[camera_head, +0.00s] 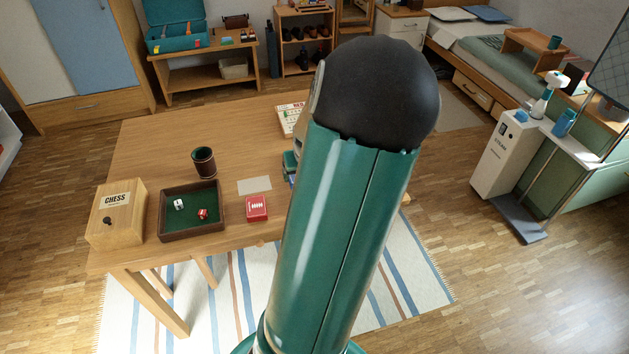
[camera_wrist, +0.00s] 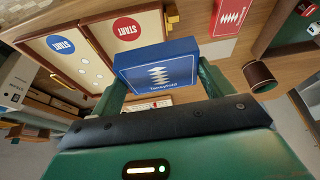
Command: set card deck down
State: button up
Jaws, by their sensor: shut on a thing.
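A blue card deck (camera_wrist: 158,70) with a white zigzag emblem is between the green fingers of my gripper (camera_wrist: 160,84), which is shut on it. In the head view my arm hides most of the gripper and the deck; I cannot tell the deck's height above the table there. A red card deck (camera_head: 257,207) lies on the wooden table (camera_head: 150,150) near its front edge. It also shows at the top of the wrist view (camera_wrist: 230,16).
A pale grey rectangle (camera_head: 254,185) lies behind the red deck. A green-lined dice tray (camera_head: 189,234), a chess box (camera_head: 117,212) and a dice cup (camera_head: 203,162) stand to the left. A board with START circles (camera_wrist: 125,29) lies beside the held deck in the wrist view.

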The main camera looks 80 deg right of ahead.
jog(key=d+f, duration=0.3)
jog(key=d, duration=0.1)
jog(key=d+f, duration=0.3)
jog(key=d, duration=0.2)
jog(key=d+f, duration=0.3)
jog(key=d, duration=0.1)
jog(key=shift+w+d, duration=0.1)
jog(key=shift+d, duration=0.05)
jog(key=shift+d+f, duration=0.15)
jog(key=shift+f, duration=0.15)
jog(key=shift+d+f, duration=0.15)
jog(key=shift+f, duration=1.5)
jog(key=o, duration=1)
jog(key=shift+f, duration=0.15)
jog(key=v, duration=1.2)
